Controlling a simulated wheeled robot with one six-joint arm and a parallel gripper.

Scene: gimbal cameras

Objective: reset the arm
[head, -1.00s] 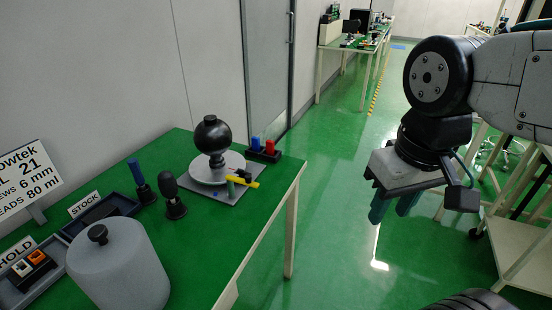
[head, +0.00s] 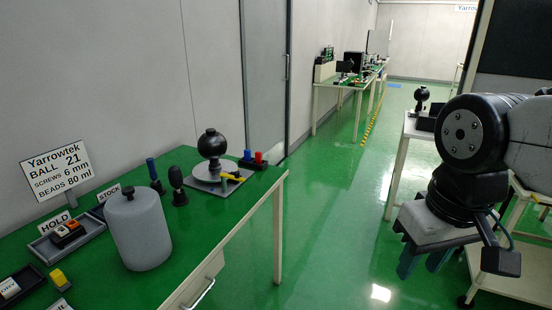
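My gripper (head: 424,262) hangs at the lower right of the head view, below my arm's black wrist joint. Its teal fingers point down and show a small gap between them. I see nothing held there. It is over the green floor, well to the right of the green bench (head: 232,222) and apart from it. My arm is bent, with the forearm running off the right edge of the picture.
The bench holds a grey cylinder (head: 140,232), a black ball on a stand (head: 212,144), a sign (head: 57,169) and a tray (head: 62,241). Another table with a black ball (head: 421,94) stands behind my arm. The floor aisle (head: 335,190) between is clear.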

